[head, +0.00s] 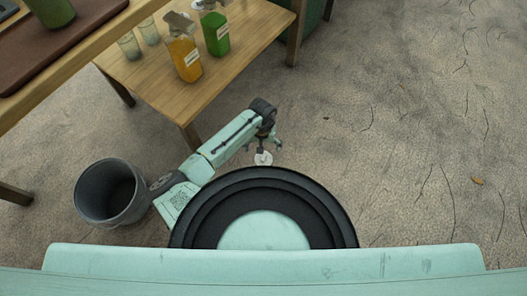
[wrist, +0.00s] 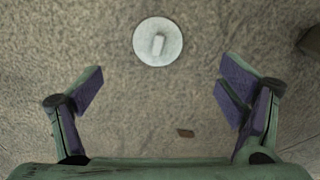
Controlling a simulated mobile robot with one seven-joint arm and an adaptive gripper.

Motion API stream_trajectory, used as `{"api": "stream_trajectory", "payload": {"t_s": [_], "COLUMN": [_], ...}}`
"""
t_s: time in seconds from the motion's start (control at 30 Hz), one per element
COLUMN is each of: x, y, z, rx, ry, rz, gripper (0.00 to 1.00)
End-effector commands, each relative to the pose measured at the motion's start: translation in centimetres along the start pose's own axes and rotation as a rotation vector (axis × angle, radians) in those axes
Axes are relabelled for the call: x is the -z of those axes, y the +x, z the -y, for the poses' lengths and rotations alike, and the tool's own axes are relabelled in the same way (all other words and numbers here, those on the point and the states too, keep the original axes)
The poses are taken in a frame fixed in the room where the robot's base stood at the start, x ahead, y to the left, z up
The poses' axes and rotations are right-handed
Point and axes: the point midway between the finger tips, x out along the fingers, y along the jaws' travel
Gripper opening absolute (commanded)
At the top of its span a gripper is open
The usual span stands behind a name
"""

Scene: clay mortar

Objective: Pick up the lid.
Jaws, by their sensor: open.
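The lid (wrist: 146,50) is a pale grey-white disc with a small raised handle in its middle. It lies on the floor, handle up, and shows past and between my fingertips in the wrist view. In the head view the lid (head: 264,158) is just in front of my round black base, partly below my gripper (head: 262,146). My gripper (wrist: 158,92) is open and empty, its two purple-padded fingers spread wide. The lid is apart from both fingers. The height of the gripper over the lid is hard to tell.
A wooden table (head: 150,75) at upper left bears an orange bottle (head: 184,56), a green bottle (head: 216,36) and glasses. A grey bin (head: 108,192) stands left of my base. The floor to the right is open.

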Motion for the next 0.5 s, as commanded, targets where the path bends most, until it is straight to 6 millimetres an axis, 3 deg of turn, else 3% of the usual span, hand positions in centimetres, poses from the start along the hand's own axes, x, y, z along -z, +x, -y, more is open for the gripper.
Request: {"api": "stream_trajectory", "payload": {"t_s": [0.2,0.5], "x": [-0.1,-0.1], "y": [3.7,6.5], "z": [-0.1,-0.2], "rx": [0.001,0.001], "ry": [0.001,0.002], "rz": [0.003,0.002], "gripper": [0.89,0.89]}}
